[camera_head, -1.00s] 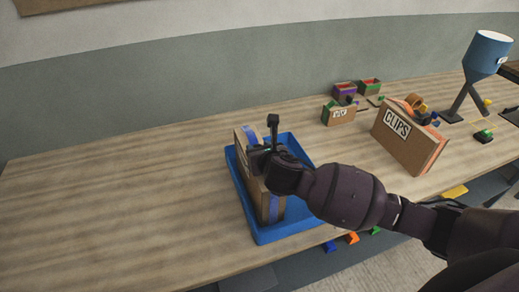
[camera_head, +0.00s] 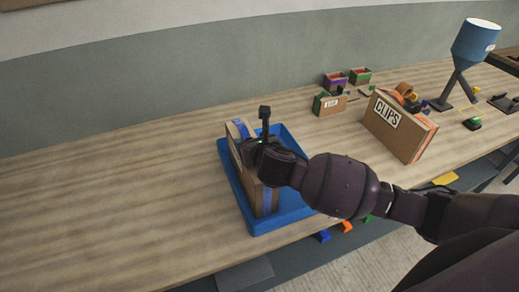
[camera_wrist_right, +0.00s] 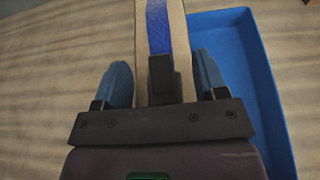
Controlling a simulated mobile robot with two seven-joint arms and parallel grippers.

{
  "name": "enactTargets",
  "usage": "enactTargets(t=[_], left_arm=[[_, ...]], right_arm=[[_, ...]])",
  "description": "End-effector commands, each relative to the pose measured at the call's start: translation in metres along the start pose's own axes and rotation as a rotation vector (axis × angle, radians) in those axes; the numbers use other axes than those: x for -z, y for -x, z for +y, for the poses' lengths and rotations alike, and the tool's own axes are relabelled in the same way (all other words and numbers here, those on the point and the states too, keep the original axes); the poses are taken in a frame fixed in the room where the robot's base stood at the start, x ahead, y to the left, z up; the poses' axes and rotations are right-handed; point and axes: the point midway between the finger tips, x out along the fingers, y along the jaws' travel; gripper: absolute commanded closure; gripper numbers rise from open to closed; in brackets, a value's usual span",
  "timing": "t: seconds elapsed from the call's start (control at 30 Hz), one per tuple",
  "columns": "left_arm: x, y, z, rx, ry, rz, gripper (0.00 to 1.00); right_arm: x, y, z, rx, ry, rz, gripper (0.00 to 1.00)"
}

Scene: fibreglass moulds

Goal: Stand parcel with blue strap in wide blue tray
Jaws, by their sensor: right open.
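The brown parcel (camera_head: 265,198) with its blue strap (camera_head: 242,128) stands upright on its narrow side in the wide blue tray (camera_head: 282,219), near the tray's left side. My right gripper (camera_head: 249,153) is at the top of the parcel in the head view and hides part of it. In the right wrist view my right gripper (camera_wrist_right: 163,82) is open, its two blue fingers either side of the parcel (camera_wrist_right: 180,30), with a narrow gap at the left finger. The tray (camera_wrist_right: 245,60) shows bare floor to the right of the parcel. My left gripper is out of view.
A box labelled CLIPS (camera_head: 400,127) stands right of the tray. Small bins (camera_head: 335,81) and a blue funnel on a stand (camera_head: 474,42) are farther back. Coloured hooks (camera_head: 346,226) hang below the table's front edge. The table left of the tray is clear.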

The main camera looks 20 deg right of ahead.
Motion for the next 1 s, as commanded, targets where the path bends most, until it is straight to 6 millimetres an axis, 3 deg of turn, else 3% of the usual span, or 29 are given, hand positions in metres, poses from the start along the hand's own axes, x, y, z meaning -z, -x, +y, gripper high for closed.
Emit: enactTargets(t=[0.6, 0.8, 1.0], left_arm=[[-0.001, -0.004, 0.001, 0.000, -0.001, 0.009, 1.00], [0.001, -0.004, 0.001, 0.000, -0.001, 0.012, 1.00], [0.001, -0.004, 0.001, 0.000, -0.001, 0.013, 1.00]], right_arm=[[0.001, 0.097, 0.000, -0.002, 0.001, 0.001, 0.34], [0.001, 0.113, 0.000, -0.001, 0.000, 0.001, 0.34], [0.001, 0.116, 0.000, 0.000, 0.000, 0.001, 0.34]])
